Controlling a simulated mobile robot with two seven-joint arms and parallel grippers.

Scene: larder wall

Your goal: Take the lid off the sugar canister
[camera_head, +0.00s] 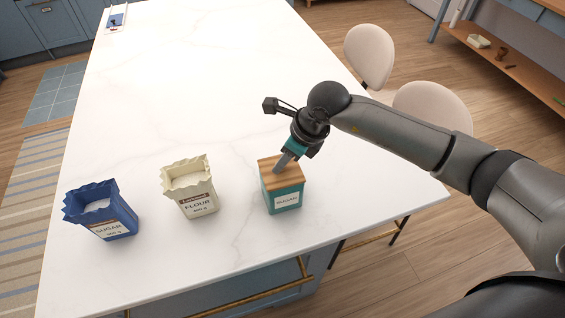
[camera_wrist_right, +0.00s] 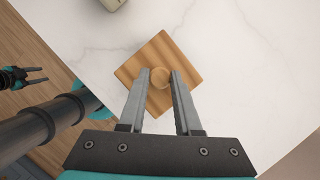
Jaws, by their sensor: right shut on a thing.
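The teal sugar canister (camera_head: 284,200) stands upright near the front edge of the white island, with a white SUGAR label facing front. Its square wooden lid (camera_head: 270,166) sits on top and appears level with the rim. My right gripper (camera_head: 282,162) comes down from above onto the lid. In the right wrist view its two fingers (camera_wrist_right: 160,80) are shut on the round wooden knob (camera_wrist_right: 160,77) in the middle of the lid (camera_wrist_right: 150,50). The canister body is hidden under the lid there. My left gripper (camera_wrist_right: 36,76) shows at the left of that view, fingers apart and empty.
A cream flour bag (camera_head: 190,192) stands left of the canister, and a blue sugar bag (camera_head: 102,212) farther left; both are open. The rest of the white worktop (camera_head: 200,90) is mostly clear. Two pale chairs (camera_head: 370,55) stand along the right side.

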